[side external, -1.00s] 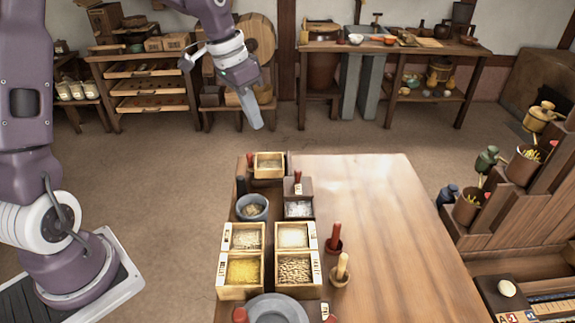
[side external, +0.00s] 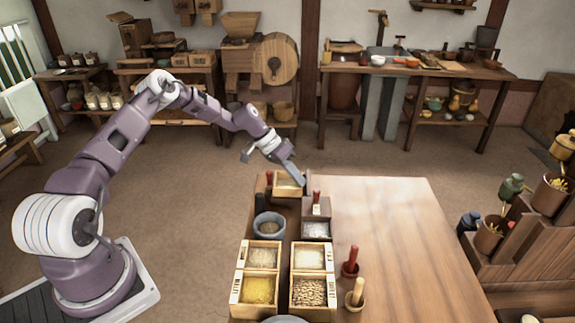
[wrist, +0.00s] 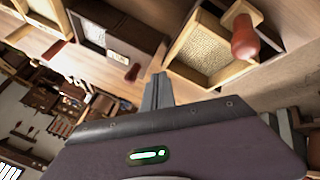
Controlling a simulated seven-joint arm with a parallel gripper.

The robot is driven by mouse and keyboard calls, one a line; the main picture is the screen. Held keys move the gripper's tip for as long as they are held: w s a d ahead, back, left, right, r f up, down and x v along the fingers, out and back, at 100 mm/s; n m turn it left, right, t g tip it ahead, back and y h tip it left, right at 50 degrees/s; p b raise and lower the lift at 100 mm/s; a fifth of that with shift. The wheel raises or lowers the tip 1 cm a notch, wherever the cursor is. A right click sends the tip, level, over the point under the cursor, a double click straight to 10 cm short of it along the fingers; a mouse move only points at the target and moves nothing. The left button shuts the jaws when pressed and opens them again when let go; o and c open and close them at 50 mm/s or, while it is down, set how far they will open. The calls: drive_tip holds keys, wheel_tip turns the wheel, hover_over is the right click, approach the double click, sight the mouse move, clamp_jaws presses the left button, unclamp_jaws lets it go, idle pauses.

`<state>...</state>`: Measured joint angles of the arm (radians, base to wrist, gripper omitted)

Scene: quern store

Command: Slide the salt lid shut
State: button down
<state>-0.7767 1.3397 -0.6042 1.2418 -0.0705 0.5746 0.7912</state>
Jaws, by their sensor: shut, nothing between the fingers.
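A dark wooden box (side external: 316,231) with white contents, which look like salt, stands near the back of the table. It is partly open, with a red knob (side external: 316,197) and a pale label at its back end. In the wrist view the dark box (wrist: 118,45) is at the upper left, with its red knob (wrist: 132,72). My gripper (side external: 300,181) is shut and empty, pointing down beside a pale wooden box (side external: 284,190) at the table's back edge. In the wrist view the closed fingers (wrist: 158,88) lie between the two boxes. I cannot tell whether they touch anything.
A grey-blue bowl (side external: 269,226) stands left of the dark box. Several open grain boxes (side external: 259,290) fill the front. Red (side external: 351,262) and cream (side external: 356,294) handled tools stand to the right. The table's right side (side external: 400,230) is clear.

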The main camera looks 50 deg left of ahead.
drive_tip(key=shift+d, duration=1.85)
hover_over(305, 216)
drive_tip(key=shift+d, duration=0.1)
